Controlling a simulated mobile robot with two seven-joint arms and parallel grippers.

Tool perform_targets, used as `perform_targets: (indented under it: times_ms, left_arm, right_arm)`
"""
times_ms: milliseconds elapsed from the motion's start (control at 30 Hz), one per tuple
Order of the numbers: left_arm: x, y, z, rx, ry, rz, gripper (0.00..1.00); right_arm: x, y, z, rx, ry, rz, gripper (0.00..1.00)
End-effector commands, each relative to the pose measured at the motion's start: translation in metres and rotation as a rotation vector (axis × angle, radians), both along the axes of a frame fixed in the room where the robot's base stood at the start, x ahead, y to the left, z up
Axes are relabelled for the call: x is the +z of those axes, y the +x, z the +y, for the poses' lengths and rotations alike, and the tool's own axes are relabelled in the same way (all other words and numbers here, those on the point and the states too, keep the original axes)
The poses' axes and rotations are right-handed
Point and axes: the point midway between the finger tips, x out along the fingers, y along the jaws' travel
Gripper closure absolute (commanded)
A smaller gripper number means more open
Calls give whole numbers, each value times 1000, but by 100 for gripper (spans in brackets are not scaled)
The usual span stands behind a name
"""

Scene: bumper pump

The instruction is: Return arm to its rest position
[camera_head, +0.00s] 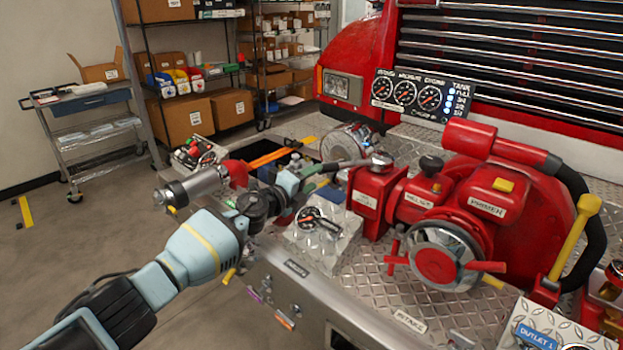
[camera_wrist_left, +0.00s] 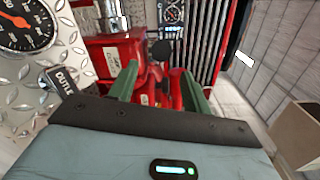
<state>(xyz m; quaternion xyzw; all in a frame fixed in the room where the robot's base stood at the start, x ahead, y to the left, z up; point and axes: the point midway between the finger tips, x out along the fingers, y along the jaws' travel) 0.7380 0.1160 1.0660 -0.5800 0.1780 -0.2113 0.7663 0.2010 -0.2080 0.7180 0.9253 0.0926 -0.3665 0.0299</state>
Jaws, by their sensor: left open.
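My left arm comes in from the lower left of the head view. My left gripper (camera_head: 318,177) is above the deck's front edge, close to the small gauge plate and left of the red pump (camera_head: 500,205). In the left wrist view its two green fingers (camera_wrist_left: 160,82) stand apart with nothing held between them. Red pump parts (camera_wrist_left: 150,70) show beyond the fingers; whether the fingers touch anything is not clear. My right gripper is in neither view.
The gauge plate (camera_head: 322,240) sits just below my gripper. A silver outlet fitting (camera_head: 190,187) sticks out to its left. A red-handled valve wheel (camera_head: 440,258) and black hose (camera_head: 578,215) are to the right.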

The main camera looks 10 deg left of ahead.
Motion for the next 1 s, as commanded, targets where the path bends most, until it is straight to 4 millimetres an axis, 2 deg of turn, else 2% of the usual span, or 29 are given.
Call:
perform_targets:
  times_ms: [167,267,367,500,667,867,1000]
  left_arm:
    - [-7,-3,-2,-1,-13,11,51]
    - [-28,-15,-9,-4,-69,52,51]
    - [-62,-38,-18,3,-175,123,51]
    - [-114,-79,-29,33,-362,251,51]
    - [-168,-131,-30,100,-566,399,51]
    - [-226,-201,-20,220,-803,581,51]
    - [-262,-254,-6,326,-956,705,51]
  right_arm:
    - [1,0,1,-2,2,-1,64]
    - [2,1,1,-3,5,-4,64]
    - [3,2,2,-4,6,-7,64]
    - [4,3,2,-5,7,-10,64]
    - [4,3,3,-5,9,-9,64]
    - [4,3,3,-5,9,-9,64]
    - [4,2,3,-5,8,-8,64]
